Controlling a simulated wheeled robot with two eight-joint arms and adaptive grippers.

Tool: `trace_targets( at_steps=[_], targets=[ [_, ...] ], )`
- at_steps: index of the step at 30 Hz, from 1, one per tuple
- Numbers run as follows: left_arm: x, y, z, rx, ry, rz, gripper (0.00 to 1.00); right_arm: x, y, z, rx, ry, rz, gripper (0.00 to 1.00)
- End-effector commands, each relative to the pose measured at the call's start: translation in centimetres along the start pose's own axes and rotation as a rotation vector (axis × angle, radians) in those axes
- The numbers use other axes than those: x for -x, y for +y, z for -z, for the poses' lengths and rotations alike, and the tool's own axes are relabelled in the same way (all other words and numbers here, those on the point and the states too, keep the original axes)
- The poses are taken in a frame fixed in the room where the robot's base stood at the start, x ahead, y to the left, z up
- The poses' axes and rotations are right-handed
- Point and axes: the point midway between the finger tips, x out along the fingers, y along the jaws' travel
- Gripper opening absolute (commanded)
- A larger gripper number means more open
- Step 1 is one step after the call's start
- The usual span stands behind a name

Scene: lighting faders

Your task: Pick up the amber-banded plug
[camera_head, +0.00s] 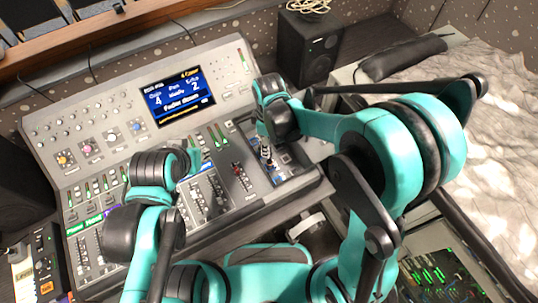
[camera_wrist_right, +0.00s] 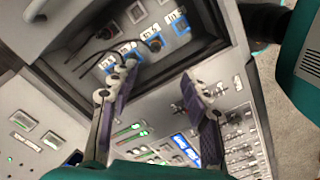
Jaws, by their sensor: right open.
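In the right wrist view, dark plugs or sockets sit in a recessed patch bay (camera_wrist_right: 85,60) with blue-framed labels. I cannot tell surely which has the amber band. My right gripper (camera_wrist_right: 152,82) is open, with its two purple-grey fingers apart and nothing visible held between them. In the head view my right gripper (camera_head: 267,155) is over the recess at the console's right end. My left gripper (camera_head: 192,163) is over the faders; its fingers are mostly hidden.
The mixing console (camera_head: 100,125) carries knobs, faders and a lit screen (camera_head: 178,96). Thin dark cables (camera_wrist_right: 100,50) cross the recess, whose raised edges surround it. A black speaker (camera_head: 308,48) stands behind, and a bed (camera_head: 480,100) is at the right.

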Motion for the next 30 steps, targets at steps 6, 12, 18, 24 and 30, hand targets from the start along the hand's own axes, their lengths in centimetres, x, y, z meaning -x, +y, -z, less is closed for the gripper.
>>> trace_targets(
  at_steps=[6,12,18,24,30],
  targets=[
    [-2.3,0.0,-1.7,0.0,0.0,0.0,0.32,-2.8,0.0,0.0,0.0,0.0,0.0,0.47],
    [-4.1,0.0,-2.9,0.0,0.0,0.0,0.32,-5.0,0.0,0.0,-0.001,0.0,0.0,0.47],
    [-5.5,0.0,-4.0,0.0,0.0,0.0,0.32,-6.8,0.0,0.0,-0.001,0.0,0.0,0.47],
    [-6.1,0.0,-4.4,0.0,0.0,0.0,0.32,-8.2,0.0,0.0,-0.001,0.0,0.0,0.47],
    [-6.7,0.0,-4.8,0.0,0.0,0.0,0.32,-10.1,0.1,0.0,-0.001,0.0,0.0,0.47]
  ],
)
